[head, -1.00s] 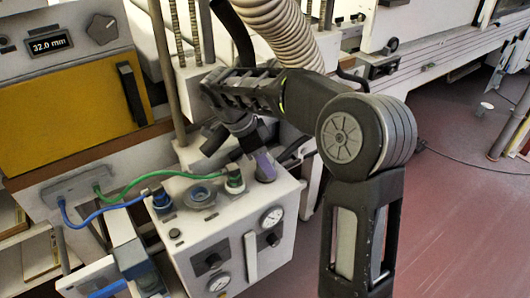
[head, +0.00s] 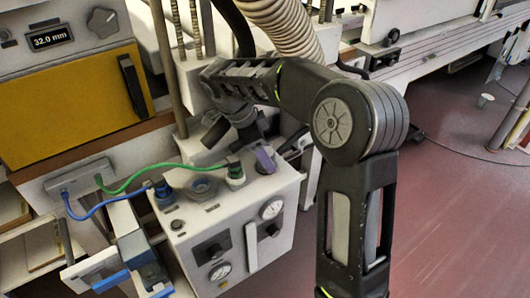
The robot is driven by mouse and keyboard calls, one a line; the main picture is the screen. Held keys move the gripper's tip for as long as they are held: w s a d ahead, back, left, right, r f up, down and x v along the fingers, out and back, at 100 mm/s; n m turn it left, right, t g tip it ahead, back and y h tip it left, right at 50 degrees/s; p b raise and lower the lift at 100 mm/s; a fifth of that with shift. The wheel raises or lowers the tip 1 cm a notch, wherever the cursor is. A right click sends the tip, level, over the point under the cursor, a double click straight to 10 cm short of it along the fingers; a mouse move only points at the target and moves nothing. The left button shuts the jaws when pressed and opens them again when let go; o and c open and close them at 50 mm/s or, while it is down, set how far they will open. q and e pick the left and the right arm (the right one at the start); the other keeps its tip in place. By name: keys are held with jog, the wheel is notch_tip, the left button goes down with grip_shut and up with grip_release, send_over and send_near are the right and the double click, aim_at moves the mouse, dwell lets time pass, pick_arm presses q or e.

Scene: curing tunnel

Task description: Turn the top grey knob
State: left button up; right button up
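A grey knob (head: 103,22) sits at the upper left on the grey panel, right of a display reading 32.0 mm. My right gripper (head: 254,142) points down over the back of the white valve box, well to the right of and below the knob. Its dark fingers look spread apart with nothing seen between them, though the arm partly hides them. It is apart from the knob. My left gripper is not in view.
The white box (head: 197,238) carries gauges, dark knobs, a purple cap (head: 264,160) and blue and green cables (head: 140,172). A yellow door (head: 70,105) with a black handle lies below the panel. A ribbed hose (head: 285,25) hangs behind my arm.

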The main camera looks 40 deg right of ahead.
jog(key=shift+r, duration=0.1)
notch_tip(320, 180, up, 10)
jog(key=p, duration=0.8)
jog(key=shift+p, duration=0.3)
jog(key=shift+f, duration=0.2)
